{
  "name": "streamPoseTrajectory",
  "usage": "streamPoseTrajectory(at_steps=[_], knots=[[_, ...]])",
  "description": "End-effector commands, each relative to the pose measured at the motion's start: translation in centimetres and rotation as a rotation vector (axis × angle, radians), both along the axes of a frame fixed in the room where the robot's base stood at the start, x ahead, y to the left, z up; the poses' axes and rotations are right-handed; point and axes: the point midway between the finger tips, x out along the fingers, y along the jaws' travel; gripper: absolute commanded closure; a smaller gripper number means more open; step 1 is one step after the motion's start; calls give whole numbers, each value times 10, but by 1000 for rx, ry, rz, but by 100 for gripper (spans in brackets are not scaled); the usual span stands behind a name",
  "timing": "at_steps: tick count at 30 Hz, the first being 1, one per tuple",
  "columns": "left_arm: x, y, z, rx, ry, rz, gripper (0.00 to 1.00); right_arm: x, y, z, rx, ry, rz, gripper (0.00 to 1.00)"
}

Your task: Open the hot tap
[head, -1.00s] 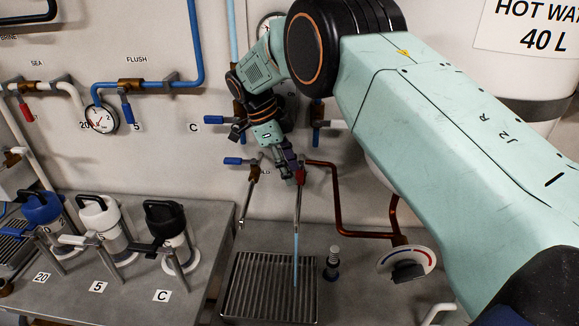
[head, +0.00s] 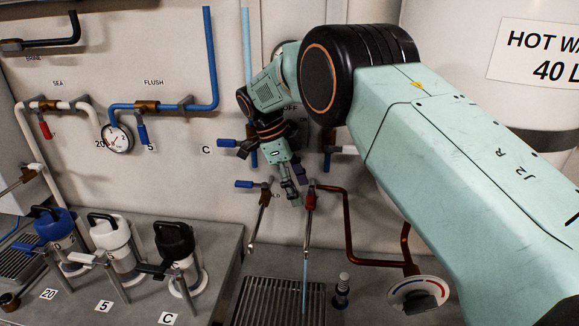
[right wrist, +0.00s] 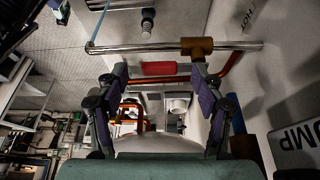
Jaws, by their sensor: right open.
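The hot tap has a chrome spout (head: 307,233) and a red handle (head: 311,201); a thin blue stream (head: 304,285) falls from it to the grating. In the right wrist view the red handle (right wrist: 158,69) lies crosswise near the open fingertips, beside the brass body (right wrist: 197,46) on the chrome pipe (right wrist: 140,48). My right gripper (head: 292,198) is open and empty, just left of the handle in the head view. It also shows in the right wrist view (right wrist: 157,80). Whether a finger touches the handle is unclear. My left gripper is not in view.
A blue-handled tap (head: 258,186) stands just left of the hot tap. Below are a drain grating (head: 255,297) and a small fitting (head: 342,290). A copper pipe (head: 348,235) runs at right. Lidded canisters (head: 178,250) stand on the left counter. My right arm hides part of the wall.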

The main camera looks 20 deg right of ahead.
Motion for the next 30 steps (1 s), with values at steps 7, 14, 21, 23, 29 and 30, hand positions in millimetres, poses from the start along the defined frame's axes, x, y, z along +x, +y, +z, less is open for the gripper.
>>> streamPoseTrajectory(at_steps=[7,14,21,23,29,30], knots=[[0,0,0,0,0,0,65,13,17,49,-1,-5,1,32],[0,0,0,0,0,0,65,20,27,79,0,-2,-1,32],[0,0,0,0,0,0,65,23,31,93,-1,-1,0,32],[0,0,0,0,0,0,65,23,32,94,0,-1,0,32],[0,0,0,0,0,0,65,23,32,95,0,0,0,32],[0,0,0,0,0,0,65,23,32,95,0,0,0,32]])
